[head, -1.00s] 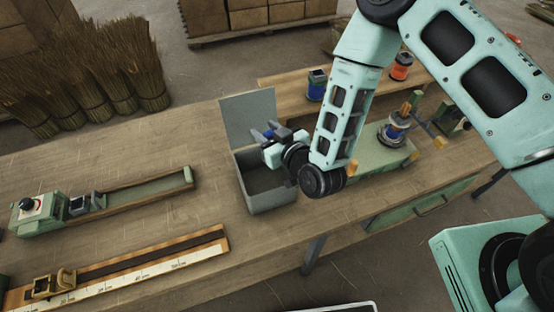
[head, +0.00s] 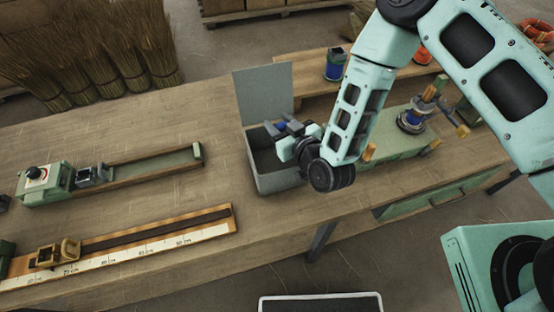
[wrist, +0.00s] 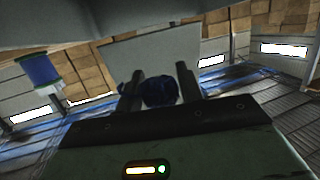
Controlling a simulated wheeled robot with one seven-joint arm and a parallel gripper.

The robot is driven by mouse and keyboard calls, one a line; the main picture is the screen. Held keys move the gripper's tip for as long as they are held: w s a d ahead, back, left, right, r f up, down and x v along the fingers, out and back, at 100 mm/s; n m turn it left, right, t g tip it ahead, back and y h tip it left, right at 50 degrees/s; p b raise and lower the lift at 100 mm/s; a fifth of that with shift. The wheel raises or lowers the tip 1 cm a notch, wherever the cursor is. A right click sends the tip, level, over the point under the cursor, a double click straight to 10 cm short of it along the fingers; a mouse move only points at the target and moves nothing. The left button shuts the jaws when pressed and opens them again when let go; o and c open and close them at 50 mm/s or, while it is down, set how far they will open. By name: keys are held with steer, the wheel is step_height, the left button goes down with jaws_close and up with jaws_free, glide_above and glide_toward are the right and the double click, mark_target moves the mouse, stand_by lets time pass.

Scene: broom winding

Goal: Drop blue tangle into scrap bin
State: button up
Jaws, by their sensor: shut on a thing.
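The blue tangle (wrist: 162,92) is a dark blue bundle between the two dark fingers of my gripper (wrist: 159,88) in the wrist view, with a bit showing outside the left finger. In the head view, my gripper (head: 280,130) is shut on it, and a small patch of the blue tangle (head: 281,126) shows. The scrap bin (head: 281,182) is a grey open box with a tall back panel (head: 263,92). My gripper is over the bin's upper right part, in front of the back panel. The bin's visible inside looks empty; its right part is hidden by my gripper.
A blue spool (head: 335,66) stands on the raised shelf behind. A green winding fixture (head: 411,120) with wooden handles is right of the bin. A green-ended clamp rail (head: 140,168) and a ruler board (head: 130,245) lie left. Bare bench lies left of the bin.

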steer(key=o, duration=1)
steer(key=shift+s, duration=0.1)
steer(key=shift+p+v, duration=5.3)
steer(key=shift+v, duration=3.3)
steer(key=shift+r, duration=0.15)
